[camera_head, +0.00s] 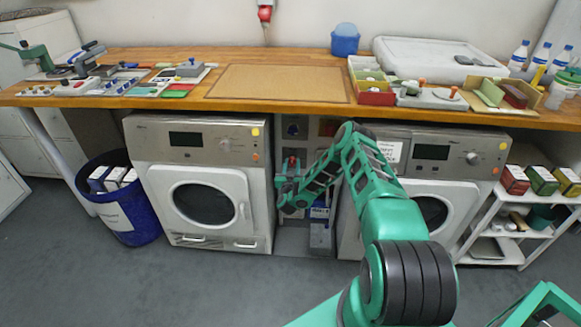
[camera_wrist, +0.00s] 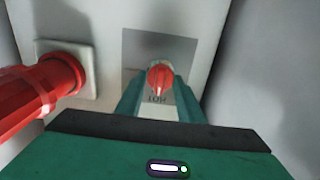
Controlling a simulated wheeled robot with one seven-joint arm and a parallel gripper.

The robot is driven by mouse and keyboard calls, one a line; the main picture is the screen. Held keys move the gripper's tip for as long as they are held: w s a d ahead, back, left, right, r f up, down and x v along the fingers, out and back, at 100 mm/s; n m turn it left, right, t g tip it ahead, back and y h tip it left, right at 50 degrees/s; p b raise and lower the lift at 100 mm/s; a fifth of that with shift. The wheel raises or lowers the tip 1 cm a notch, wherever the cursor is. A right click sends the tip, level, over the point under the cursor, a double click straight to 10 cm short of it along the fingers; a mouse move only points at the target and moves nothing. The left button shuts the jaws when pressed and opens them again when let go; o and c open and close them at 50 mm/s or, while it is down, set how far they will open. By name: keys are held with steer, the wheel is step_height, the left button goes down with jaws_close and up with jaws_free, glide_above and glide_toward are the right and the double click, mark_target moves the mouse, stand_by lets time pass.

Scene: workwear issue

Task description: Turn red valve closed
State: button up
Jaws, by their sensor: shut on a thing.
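A small red valve knob (camera_wrist: 160,77) sits on a grey plate (camera_wrist: 188,48) on the pale wall panel in the wrist view. Lettering below it seems to read HOT, upside down. The knob's narrow ridge runs roughly up and down in this view. My gripper (camera_wrist: 158,92) is shut on the knob, one green finger on each side. In the head view my gripper (camera_head: 287,186) reaches into the gap between the two washing machines. A red part (camera_head: 291,164) shows just above it; I cannot tell there whether it is the knob.
A thick red fitting (camera_wrist: 40,93) sticks out from a square plate just left of my gripper. The left washing machine (camera_head: 205,185) and right washing machine (camera_head: 432,150) flank the narrow gap. The wooden worktop (camera_head: 280,85) overhangs it. A grey box (camera_head: 321,237) stands low in the gap.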

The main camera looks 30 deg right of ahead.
steer(key=m, duration=0.8)
steer(key=shift+s+d+m, duration=0.1)
steer(key=shift+d+m, duration=0.05)
steer(key=shift+m, duration=0.15)
steer(key=m, duration=0.4)
steer(key=shift+f+m, duration=0.15)
steer(key=shift+m, duration=0.15)
steer(key=shift+s+d+f+m, duration=0.1)
steer(key=shift+d+m, duration=0.05)
steer(key=shift+m, duration=2.05)
steer(key=o, duration=1)
steer(key=shift+f, duration=0.15)
steer(key=shift+o, duration=0.2)
